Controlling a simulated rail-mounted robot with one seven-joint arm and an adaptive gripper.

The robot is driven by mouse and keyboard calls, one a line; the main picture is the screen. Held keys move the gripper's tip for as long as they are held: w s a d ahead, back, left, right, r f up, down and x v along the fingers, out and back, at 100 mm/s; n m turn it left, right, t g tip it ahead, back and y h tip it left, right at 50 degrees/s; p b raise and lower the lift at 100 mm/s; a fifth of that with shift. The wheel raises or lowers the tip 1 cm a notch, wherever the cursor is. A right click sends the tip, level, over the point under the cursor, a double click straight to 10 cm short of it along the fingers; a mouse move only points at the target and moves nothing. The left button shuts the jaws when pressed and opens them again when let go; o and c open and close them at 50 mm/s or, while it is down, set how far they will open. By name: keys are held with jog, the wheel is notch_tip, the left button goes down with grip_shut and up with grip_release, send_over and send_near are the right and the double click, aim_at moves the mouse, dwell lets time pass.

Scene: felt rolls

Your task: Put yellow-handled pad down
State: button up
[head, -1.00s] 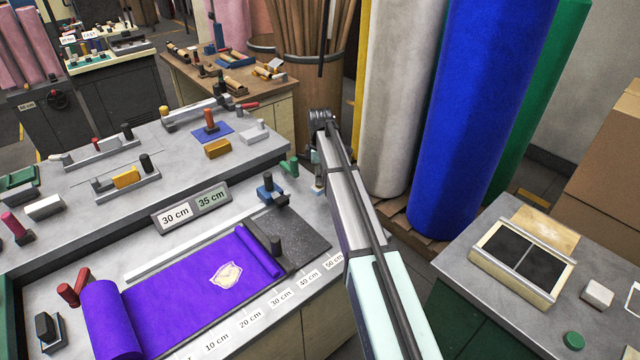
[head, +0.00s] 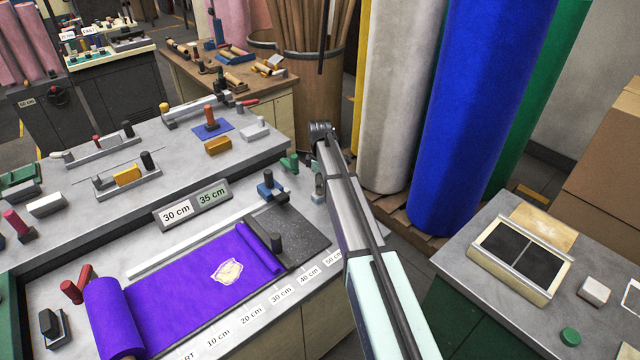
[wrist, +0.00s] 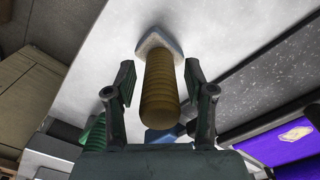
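The yellow-handled pad (wrist: 161,92) is in the wrist view. It has a ribbed, brownish-yellow handle and a pale grey, rounded-corner base over the light grey bench top (wrist: 85,85). My gripper (wrist: 160,72) has its two dark fingers spread on either side of the handle, with a visible gap on each side. The base seems to rest on the bench, but its contact is hard to see. In the head view my forearm hides the pad and most of the gripper, at the bench's right end.
Purple felt (head: 185,290) with a cream emblem lies unrolled on a dark mat (head: 303,238). A blue block tool (head: 270,187) and a green piece (head: 290,162) stand close to my gripper. Tall felt rolls (head: 465,110) stand behind my arm. Another bench (head: 480,300) is at right.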

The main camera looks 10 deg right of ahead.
notch_tip(320, 180, up, 12)
jog(key=b, duration=0.3)
jog(key=shift+r+b, duration=0.15)
jog(key=shift+b, duration=0.15)
dwell(0.5)
